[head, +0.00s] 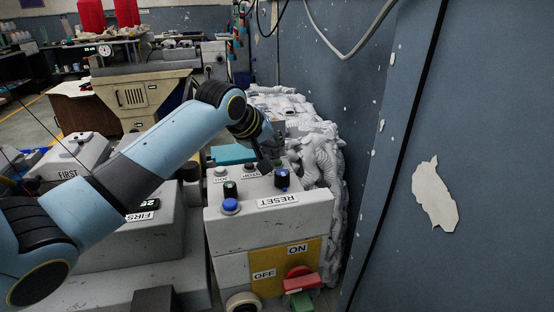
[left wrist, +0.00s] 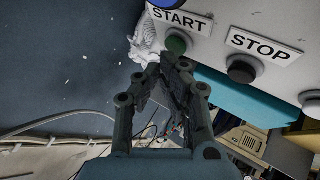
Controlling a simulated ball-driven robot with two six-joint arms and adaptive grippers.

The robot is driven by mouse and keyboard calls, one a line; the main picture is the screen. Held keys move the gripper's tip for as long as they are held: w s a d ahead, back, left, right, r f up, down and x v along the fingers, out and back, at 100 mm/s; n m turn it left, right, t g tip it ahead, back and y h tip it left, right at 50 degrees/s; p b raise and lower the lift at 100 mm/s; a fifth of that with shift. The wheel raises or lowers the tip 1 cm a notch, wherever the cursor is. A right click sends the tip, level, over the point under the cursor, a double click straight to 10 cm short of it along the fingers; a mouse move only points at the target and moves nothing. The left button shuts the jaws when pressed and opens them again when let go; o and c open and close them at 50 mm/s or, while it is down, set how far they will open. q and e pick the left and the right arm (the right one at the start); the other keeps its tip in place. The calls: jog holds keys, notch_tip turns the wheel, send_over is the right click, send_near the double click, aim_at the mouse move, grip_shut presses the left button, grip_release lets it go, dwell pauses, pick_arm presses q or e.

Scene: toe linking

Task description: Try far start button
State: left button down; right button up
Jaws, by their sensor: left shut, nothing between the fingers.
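The grey control box (head: 268,232) stands right of centre in the head view, with a RESET label, blue and black buttons and knobs on top. In the left wrist view a green button (left wrist: 177,42) sits beside the START label (left wrist: 181,20). A dark button (left wrist: 241,69) sits beside the STOP label (left wrist: 267,46). My left gripper (head: 265,164) reaches over the far edge of the box top, hiding the green button there. In the left wrist view the left gripper (left wrist: 168,66) is shut and empty, its tips by the green button. I cannot tell whether they touch. My right gripper is not in view.
A blue wall (head: 440,120) rises close on the right. A heap of pale fabric (head: 318,150) lies behind the box. On the box front are ON and OFF labels and a red knob (head: 298,272). A machine labelled FIRST (head: 68,160) stands left.

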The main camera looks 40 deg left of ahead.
aim_at(274, 160)
pick_arm(q)
jog(key=shift+f, duration=0.5)
dwell(0.8)
jog(key=shift+r, duration=0.1)
jog(key=shift+r+p, duration=0.85)
jog(key=shift+p, duration=0.45)
jog(key=shift+f, duration=0.1)
notch_tip(274, 160, up, 5)
jog(key=p, duration=0.6)
